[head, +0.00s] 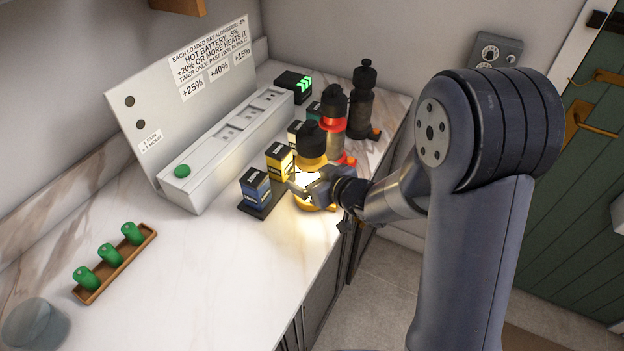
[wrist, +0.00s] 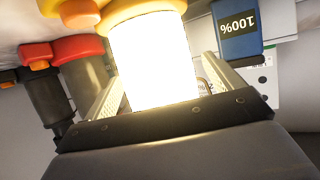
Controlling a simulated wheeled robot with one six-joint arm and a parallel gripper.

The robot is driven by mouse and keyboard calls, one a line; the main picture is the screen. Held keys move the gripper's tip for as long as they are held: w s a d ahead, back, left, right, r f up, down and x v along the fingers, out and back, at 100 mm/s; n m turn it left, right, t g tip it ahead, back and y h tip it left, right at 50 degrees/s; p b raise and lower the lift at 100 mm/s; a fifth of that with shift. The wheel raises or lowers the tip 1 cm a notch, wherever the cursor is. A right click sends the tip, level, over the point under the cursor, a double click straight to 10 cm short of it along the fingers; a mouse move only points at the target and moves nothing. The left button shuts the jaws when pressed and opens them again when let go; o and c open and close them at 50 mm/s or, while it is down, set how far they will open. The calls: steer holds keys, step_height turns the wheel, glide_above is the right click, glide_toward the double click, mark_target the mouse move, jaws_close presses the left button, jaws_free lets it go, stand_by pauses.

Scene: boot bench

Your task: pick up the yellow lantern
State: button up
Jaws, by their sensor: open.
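The yellow lantern (head: 312,160) stands upright on the counter in the head view, with a black top, a yellow collar and a brightly lit body. My gripper (head: 308,184) is at the lantern's lit middle, coming from the right. In the wrist view the glowing lantern body (wrist: 152,62) stands between the two fingers of my gripper (wrist: 160,85), one on each side of it. The fingers are open, and small gaps seem to show beside the body. The glare hides whether either finger touches it. My wrist covers part of the lantern's lower half in the head view.
A red lantern (head: 333,122) and a black lantern (head: 363,105) stand behind the yellow one. A blue battery (head: 255,187) and a yellow battery (head: 279,162) stand close on its left. A grey charger (head: 225,140) lies beyond them.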

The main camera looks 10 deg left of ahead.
steer(key=shift+c, duration=0.2)
steer(key=c, duration=1.3)
steer(key=shift+r, duration=0.1)
steer(key=shift+c, duration=0.7)
